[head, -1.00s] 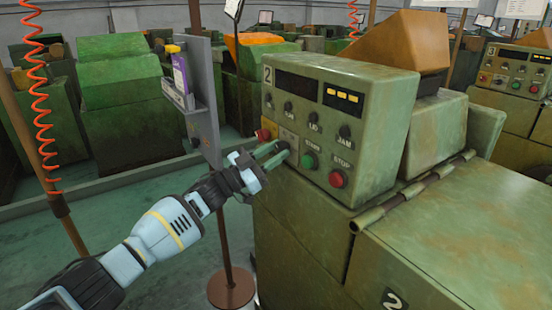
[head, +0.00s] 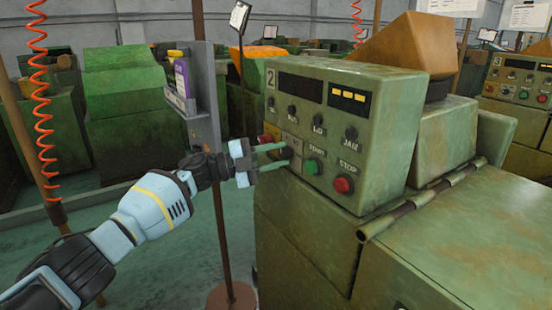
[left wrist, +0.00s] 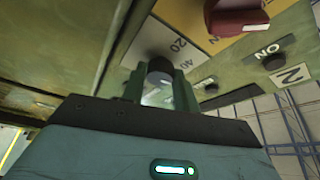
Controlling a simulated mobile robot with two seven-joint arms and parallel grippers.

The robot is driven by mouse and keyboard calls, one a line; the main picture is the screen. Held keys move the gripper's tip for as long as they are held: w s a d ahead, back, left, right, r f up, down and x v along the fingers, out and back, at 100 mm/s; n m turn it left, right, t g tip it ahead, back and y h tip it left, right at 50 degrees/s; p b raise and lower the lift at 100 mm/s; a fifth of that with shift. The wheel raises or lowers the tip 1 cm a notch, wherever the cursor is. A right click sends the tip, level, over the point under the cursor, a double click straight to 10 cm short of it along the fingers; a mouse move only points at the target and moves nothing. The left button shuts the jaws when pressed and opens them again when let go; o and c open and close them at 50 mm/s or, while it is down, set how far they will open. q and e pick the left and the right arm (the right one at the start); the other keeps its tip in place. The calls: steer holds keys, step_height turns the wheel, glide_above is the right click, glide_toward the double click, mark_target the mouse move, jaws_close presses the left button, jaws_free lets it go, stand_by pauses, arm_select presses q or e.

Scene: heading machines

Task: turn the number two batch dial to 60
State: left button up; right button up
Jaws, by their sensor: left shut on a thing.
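The number two machine's grey-green control box (head: 385,125) stands right of centre in the head view, with a "2" plate at its upper left. The batch dial (head: 288,153) is a small dark knob low on the left of its face, left of the green START button (head: 312,167). My left gripper (head: 285,155) is shut on this dial. In the left wrist view the dark dial (left wrist: 160,68) sits between the green fingers. My right gripper is not in view.
The red STOP button (head: 343,185) lies right of START. A red switch on a yellow plate (head: 270,133) is just above left of the dial; it also shows in the left wrist view (left wrist: 236,18). A brown post with a grey panel (head: 203,105) stands left of the machine, near my arm.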

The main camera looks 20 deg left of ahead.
arm_select(q)
steer(key=m, duration=0.3)
steer(key=shift+r+g+y, duration=0.15)
steer(key=shift+g+y, duration=0.15)
steer(key=m+y, duration=0.1)
steer(key=m, duration=0.1)
steer(key=shift+r+m+g+p, duration=0.1)
steer(key=shift+m+g+p, duration=0.2)
steer(key=shift+p, duration=0.1)
steer(key=shift+m, duration=0.6)
steer(key=shift+y, duration=0.3)
steer(key=o, duration=1)
steer(key=shift+v, duration=3.95)
